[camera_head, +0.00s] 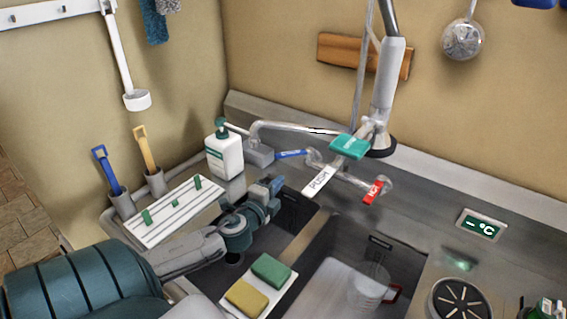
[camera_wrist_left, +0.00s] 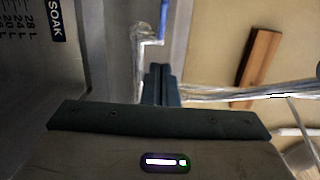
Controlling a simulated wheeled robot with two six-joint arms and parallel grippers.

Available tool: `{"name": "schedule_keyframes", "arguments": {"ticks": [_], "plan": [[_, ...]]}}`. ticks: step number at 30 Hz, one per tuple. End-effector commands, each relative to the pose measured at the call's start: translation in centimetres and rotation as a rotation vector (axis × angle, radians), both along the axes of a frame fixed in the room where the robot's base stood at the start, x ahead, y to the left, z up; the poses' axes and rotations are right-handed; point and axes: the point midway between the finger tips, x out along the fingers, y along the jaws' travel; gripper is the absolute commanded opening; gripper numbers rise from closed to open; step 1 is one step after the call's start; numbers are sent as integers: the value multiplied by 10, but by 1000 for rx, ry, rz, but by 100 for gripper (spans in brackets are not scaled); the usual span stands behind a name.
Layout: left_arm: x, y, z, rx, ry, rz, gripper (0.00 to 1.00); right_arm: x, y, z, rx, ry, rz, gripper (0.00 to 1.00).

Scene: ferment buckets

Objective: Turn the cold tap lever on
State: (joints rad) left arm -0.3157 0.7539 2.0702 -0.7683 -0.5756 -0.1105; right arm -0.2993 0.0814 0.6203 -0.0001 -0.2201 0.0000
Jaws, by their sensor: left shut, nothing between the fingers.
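The cold tap lever (camera_head: 291,154) is a blue bar on the left end of the metal tap behind the sink. Its blue end also shows at the top of the left wrist view (camera_wrist_left: 164,18). My left gripper (camera_head: 275,186) is over the left basin, in front of and below the blue lever, and apart from it. In the left wrist view its fingers (camera_wrist_left: 161,82) are together and hold nothing, with the blue lever beyond their tips. My right gripper is not in view.
The red hot lever (camera_head: 373,190) is at the tap's right end. A PUSH paddle (camera_head: 320,181) sticks out between the levers. A white soap bottle (camera_head: 224,152) stands left of the tap. Two sponges (camera_head: 271,270) lie in front of my gripper. A measuring jug (camera_head: 368,287) stands in the right basin.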

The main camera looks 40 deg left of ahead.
Motion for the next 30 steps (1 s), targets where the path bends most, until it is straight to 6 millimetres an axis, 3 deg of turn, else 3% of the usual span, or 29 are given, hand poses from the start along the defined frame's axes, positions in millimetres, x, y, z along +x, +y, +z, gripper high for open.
{"name": "schedule_keyframes", "arguments": {"ticks": [10, 12, 19, 30], "plan": [[61, 14, 5, -4, -3, 1, 0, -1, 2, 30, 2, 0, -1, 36], [66, 26, 4, 3, 1, 1, 0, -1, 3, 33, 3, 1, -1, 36], [78, 45, 1, 0, 0, 0, 0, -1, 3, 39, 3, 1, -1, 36], [79, 48, 1, -1, -1, -1, 0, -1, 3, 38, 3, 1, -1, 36]]}}
